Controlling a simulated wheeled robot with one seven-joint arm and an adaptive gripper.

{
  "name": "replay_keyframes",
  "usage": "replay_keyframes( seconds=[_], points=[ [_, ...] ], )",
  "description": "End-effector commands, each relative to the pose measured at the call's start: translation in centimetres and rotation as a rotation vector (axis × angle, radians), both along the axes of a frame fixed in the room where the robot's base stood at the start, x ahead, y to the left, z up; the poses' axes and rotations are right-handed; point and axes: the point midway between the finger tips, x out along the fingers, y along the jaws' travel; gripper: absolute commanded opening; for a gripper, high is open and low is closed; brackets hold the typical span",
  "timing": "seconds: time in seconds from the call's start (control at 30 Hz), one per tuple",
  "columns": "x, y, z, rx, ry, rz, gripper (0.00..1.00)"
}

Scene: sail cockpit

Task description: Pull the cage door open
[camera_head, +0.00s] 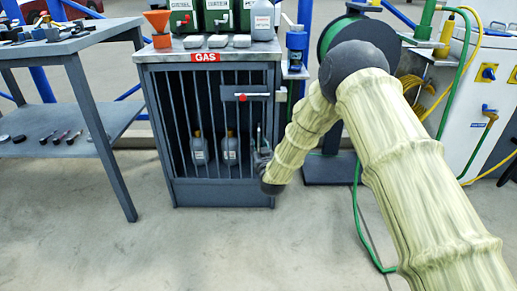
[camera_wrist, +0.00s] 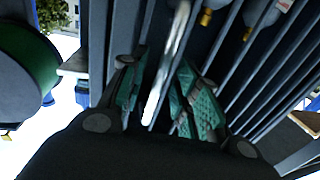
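The grey cage (camera_head: 223,195), labelled GAS, stands at centre with its vertical-barred door (camera_head: 206,120) closed at the front. A horizontal latch bar with a red tip (camera_head: 242,97) sits at the door's upper right. My gripper (camera_head: 262,155) is at the door's right side, below the latch, partly hidden by my arm. In the wrist view, my gripper's green-padded fingers (camera_wrist: 163,62) are apart, on either side of a pale upright handle (camera_wrist: 168,65). Gaps show between the handle and both pads. Grey bars (camera_wrist: 232,55) run beside the right finger.
Grey bottles (camera_head: 231,150) stand inside the cage; green canisters (camera_head: 220,16) and an orange funnel (camera_head: 159,25) stand on top. A grey table (camera_head: 70,42) is at left. A green hose reel (camera_head: 337,40) and a white cabinet (camera_head: 480,100) are at right. The floor in front is clear.

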Motion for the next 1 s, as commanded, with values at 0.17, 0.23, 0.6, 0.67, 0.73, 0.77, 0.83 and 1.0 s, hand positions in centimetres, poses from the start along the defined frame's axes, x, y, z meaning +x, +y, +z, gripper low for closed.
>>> replay_keyframes(
  seconds=[0.17,0.23,0.6,0.67,0.73,0.77,0.83,1.0],
  points=[
    [0.77,0.16,-0.03,0.000,0.001,0.000,0.32],
    [0.84,0.17,0.01,0.000,0.001,0.000,0.32],
    [0.84,0.16,0.03,0.000,0.001,0.000,0.01],
    [0.84,0.16,0.03,0.000,0.000,0.000,0.00],
    [0.84,0.16,0.03,0.000,0.000,0.000,0.00],
    [0.84,0.16,0.03,0.000,0.000,0.000,0.00],
    [0.83,0.15,0.04,0.000,0.000,0.000,0.00],
    [0.51,-0.49,0.17,0.001,0.000,-0.019,0.00]
  ],
)
